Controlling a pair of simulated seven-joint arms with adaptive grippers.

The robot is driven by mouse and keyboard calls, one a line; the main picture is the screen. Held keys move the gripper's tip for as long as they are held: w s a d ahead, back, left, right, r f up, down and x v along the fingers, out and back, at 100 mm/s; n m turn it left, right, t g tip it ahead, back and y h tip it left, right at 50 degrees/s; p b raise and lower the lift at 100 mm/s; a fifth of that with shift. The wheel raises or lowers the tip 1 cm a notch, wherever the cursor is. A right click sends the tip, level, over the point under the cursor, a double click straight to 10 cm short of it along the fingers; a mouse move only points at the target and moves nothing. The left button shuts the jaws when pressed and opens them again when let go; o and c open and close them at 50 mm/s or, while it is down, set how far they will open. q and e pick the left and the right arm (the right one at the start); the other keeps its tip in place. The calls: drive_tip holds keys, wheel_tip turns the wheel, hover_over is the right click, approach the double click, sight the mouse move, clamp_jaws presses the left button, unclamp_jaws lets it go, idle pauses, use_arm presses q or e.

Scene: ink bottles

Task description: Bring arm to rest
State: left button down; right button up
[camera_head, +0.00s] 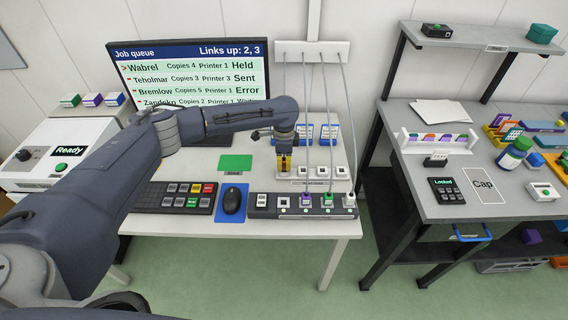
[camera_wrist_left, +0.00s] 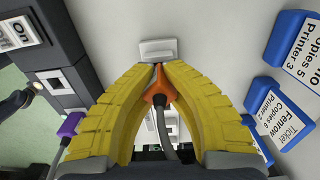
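My left arm reaches across from the left in the head view. Its gripper (camera_head: 284,168) points down over the back of the desk, at the left end of a white socket row (camera_head: 313,183). In the left wrist view the yellow fingers (camera_wrist_left: 158,70) close in on an orange plug (camera_wrist_left: 158,88) with a grey cable. The fingers appear to touch the plug's sides. A white block (camera_wrist_left: 157,50) lies just past the fingertips. Whether the plug sits in a socket is hidden. My right gripper is in neither view.
A dark switch panel (camera_head: 270,206) with purple, green and white plugs stands in front, cables hanging from a wall strip (camera_head: 312,48). Blue ticket holders (camera_wrist_left: 291,40) stand close by. A monitor (camera_head: 190,75), keypad (camera_head: 176,198) and mouse (camera_head: 232,201) are left. A grey bench (camera_head: 420,205) is right.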

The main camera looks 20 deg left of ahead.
use_arm(q)
drive_tip(key=shift+s+a+f, duration=0.1)
drive_tip(key=shift+s+f, duration=0.1)
drive_tip(key=shift+f, duration=0.85)
idle(1.4)
drive_tip(key=c, duration=0.8)
unclamp_jaws()
drive_tip(key=shift+w+r, duration=0.2)
drive_tip(key=shift+r, duration=4)
clamp_jaws()
